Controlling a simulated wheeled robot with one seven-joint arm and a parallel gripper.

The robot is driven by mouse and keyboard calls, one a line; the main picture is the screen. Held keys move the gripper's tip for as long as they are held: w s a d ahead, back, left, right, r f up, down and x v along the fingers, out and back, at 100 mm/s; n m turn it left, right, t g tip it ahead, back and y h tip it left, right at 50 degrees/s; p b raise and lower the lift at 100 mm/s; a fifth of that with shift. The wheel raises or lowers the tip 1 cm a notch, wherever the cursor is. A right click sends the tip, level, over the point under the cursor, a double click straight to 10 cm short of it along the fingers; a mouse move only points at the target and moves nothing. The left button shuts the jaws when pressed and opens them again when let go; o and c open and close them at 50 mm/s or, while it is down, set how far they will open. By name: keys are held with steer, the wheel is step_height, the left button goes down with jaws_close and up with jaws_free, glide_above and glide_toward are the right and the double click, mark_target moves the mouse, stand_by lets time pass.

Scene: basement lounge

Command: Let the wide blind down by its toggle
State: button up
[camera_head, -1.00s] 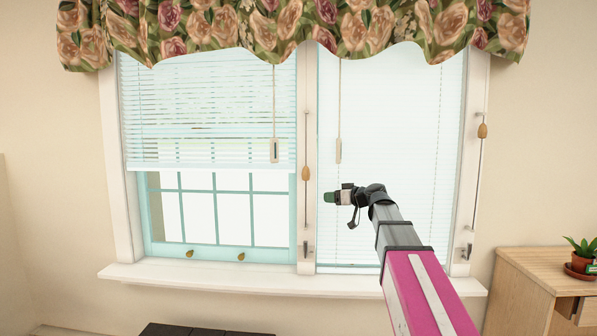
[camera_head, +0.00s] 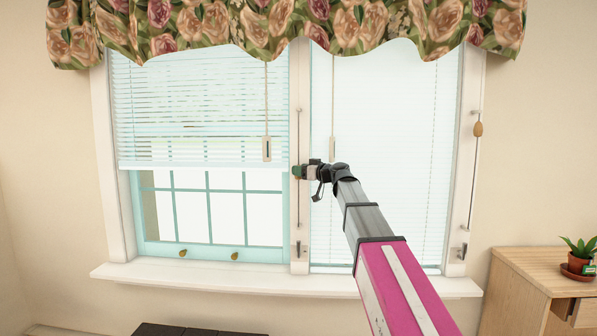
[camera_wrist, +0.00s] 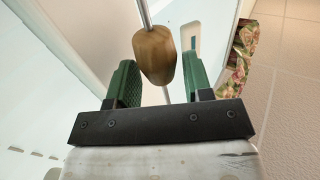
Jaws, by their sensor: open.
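The wide blind (camera_head: 200,110) covers the upper part of the left window, with its bottom edge about halfway down. A brown wooden toggle (camera_wrist: 154,55) on a thin rod or cord is at the centre post; in the head view my gripper hides most of it. My gripper (camera_head: 297,172) is open there, with its green fingers (camera_wrist: 124,85) on either side of the toggle in the wrist view. I cannot tell whether they touch it. A pale slotted pull (camera_head: 267,149) hangs on a cord before the wide blind.
The right blind (camera_head: 385,160) hangs down to near the sill (camera_head: 200,277). A second wooden toggle (camera_head: 478,129) is on the right post, and another slotted pull (camera_head: 332,149) hangs before the right blind. A floral valance (camera_head: 290,25) spans the top. A potted plant (camera_head: 580,262) stands on a cabinet at right.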

steer(key=shift+w+a, duration=0.4)
steer(key=shift+a, duration=0.1)
jaws_close()
step_height(320, 180, up, 18)
stand_by(0.3)
steer(key=shift+r, duration=0.1)
jaws_free()
steer(key=v, duration=1)
steer(key=shift+s+d, duration=0.2)
steer(key=shift+d, duration=0.1)
